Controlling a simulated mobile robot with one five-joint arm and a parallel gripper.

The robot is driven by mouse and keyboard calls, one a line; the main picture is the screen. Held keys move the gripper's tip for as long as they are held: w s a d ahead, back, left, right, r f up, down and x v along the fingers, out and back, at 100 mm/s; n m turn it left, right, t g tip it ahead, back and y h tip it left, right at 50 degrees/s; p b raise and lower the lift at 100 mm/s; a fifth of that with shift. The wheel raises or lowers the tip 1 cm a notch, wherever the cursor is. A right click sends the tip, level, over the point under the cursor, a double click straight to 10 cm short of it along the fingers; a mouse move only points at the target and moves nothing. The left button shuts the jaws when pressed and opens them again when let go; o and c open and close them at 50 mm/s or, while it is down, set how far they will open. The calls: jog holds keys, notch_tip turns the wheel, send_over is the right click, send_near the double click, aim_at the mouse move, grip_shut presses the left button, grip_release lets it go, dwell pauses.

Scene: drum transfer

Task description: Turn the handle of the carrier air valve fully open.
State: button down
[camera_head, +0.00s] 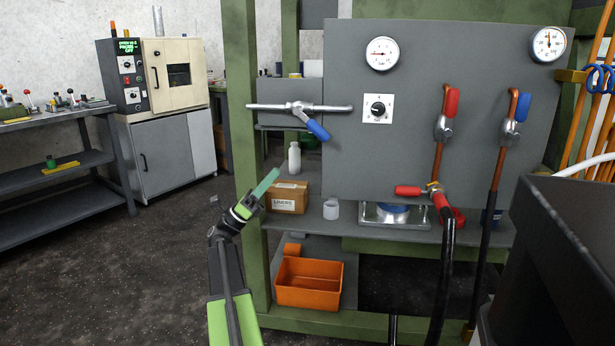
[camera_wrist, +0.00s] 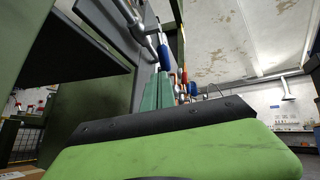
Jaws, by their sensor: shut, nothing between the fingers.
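A silver valve on a horizontal pipe (camera_head: 335,108) has a blue handle (camera_head: 318,130) that slants down to the right, at the left edge of the grey panel (camera_head: 350,165). In the wrist view a blue handle (camera_wrist: 164,57) shows beyond my fingertips. Other valves on the panel are one with a red handle (camera_head: 452,102), one with a blue handle (camera_head: 522,106) and a lower one with a red handle (camera_head: 408,191). No readable label marks the carrier air valve. My gripper (camera_head: 267,182) is shut and empty, below and left of the horizontal pipe, apart from it.
A cardboard box (camera_head: 287,197), white bottle (camera_head: 294,158) and white cup (camera_head: 331,209) stand on the shelf below the panel. An orange bin (camera_head: 308,284) sits lower. A green post (camera_head: 242,130) rises left of the panel.

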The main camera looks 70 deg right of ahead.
jog(key=m+y, duration=0.1)
jog(key=y, duration=0.1)
jog(key=p, duration=1.1)
send_near(313, 125)
jog(key=s+d+r, duration=0.2)
jog(key=s+d, duration=0.1)
jog(key=s, duration=0.2)
jog(key=shift+d+f+g, duration=0.25)
jog(key=shift+f+g, duration=0.05)
jog(key=shift+g, duration=0.1)
jog(key=shift+s+h+b, duration=0.1)
jog(key=shift+h+b, duration=0.3)
jog(key=shift+b, duration=0.15)
